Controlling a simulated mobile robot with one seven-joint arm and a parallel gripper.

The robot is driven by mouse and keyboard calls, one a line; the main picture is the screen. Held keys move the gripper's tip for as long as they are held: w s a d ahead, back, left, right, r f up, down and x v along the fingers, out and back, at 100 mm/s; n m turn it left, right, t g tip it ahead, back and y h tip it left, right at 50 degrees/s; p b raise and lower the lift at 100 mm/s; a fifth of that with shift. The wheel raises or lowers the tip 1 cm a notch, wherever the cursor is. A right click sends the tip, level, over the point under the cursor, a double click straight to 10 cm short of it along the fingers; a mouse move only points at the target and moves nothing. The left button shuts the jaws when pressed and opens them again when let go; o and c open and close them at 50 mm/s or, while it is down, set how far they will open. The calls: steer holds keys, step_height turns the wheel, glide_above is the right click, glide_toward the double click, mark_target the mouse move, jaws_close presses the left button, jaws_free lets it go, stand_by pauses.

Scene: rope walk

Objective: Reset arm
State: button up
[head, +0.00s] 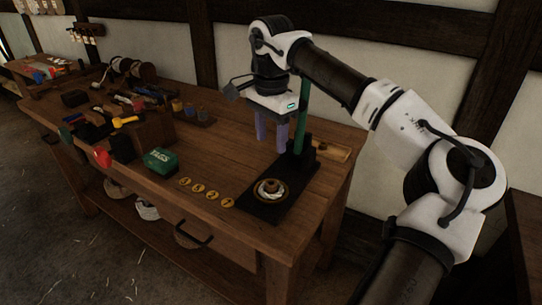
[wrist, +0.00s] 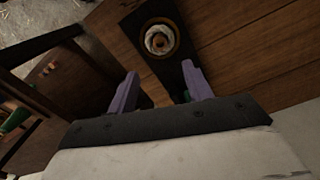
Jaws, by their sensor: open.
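My gripper (head: 272,130) hangs above the right part of the wooden workbench (head: 225,160), beside a green upright post (head: 300,118). Its two purple fingers are apart with nothing between them. In the wrist view my gripper (wrist: 160,88) also shows open and empty. Below and in front of it, a dark base plate (head: 258,207) lies on the bench and carries a round white and brown piece (head: 270,188). That round piece shows past the fingertips in the wrist view (wrist: 159,40).
A green box marked TAGS (head: 161,160) and several round yellow tags (head: 205,192) lie left of the plate. Tools and blocks crowd the bench's left part. A drawer handle (head: 193,234) sticks out in front. Bare wood lies between the tags and my gripper.

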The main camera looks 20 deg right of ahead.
steer(key=shift+r, duration=0.75)
